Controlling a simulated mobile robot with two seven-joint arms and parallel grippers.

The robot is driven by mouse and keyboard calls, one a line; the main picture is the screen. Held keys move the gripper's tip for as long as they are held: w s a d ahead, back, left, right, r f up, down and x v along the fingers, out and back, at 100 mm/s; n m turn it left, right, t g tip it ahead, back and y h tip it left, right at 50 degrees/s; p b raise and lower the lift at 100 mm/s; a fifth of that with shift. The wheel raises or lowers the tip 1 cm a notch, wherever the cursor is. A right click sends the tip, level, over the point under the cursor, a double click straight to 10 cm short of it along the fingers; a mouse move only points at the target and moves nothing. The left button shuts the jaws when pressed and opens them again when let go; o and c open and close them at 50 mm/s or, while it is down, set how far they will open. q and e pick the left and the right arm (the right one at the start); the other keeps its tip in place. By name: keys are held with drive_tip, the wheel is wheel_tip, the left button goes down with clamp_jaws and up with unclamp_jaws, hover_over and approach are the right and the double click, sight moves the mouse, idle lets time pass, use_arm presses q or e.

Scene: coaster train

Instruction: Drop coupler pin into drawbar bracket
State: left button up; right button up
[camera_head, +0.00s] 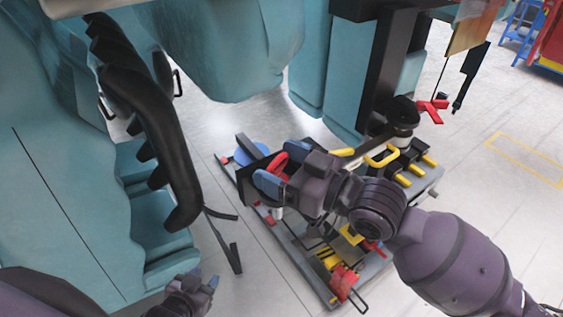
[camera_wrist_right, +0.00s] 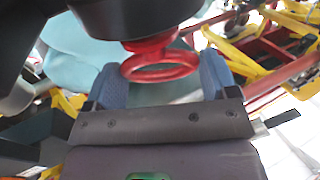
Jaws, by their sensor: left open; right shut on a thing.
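A red ring (camera_head: 278,163), which looks like the handle of the coupler pin, is between the blue fingers of my right gripper (camera_head: 268,180). In the right wrist view the red ring (camera_wrist_right: 160,68) spans between both fingers. Its red neck meets a large dark part (camera_wrist_right: 150,18), and the shaft of the pin is hidden. A dark plate (camera_head: 252,156) stands just beyond the right fingers in the head view; I cannot tell whether it is the drawbar bracket. My left gripper (camera_head: 203,281) is open and empty, low at the left.
A low grey cart (camera_head: 290,262) with red and yellow parts lies under my right arm. Teal seats with a black restraint (camera_head: 150,105) stand left. A black post (camera_head: 385,65) rises behind the cart.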

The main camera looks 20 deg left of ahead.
drive_tip(key=o, duration=1.1)
drive_tip(key=shift+c, duration=0.2)
drive_tip(key=b+v, duration=0.1)
drive_tip(key=v, duration=0.9)
drive_tip(key=shift+d, duration=0.4)
drive_tip(key=shift+r, duration=0.1)
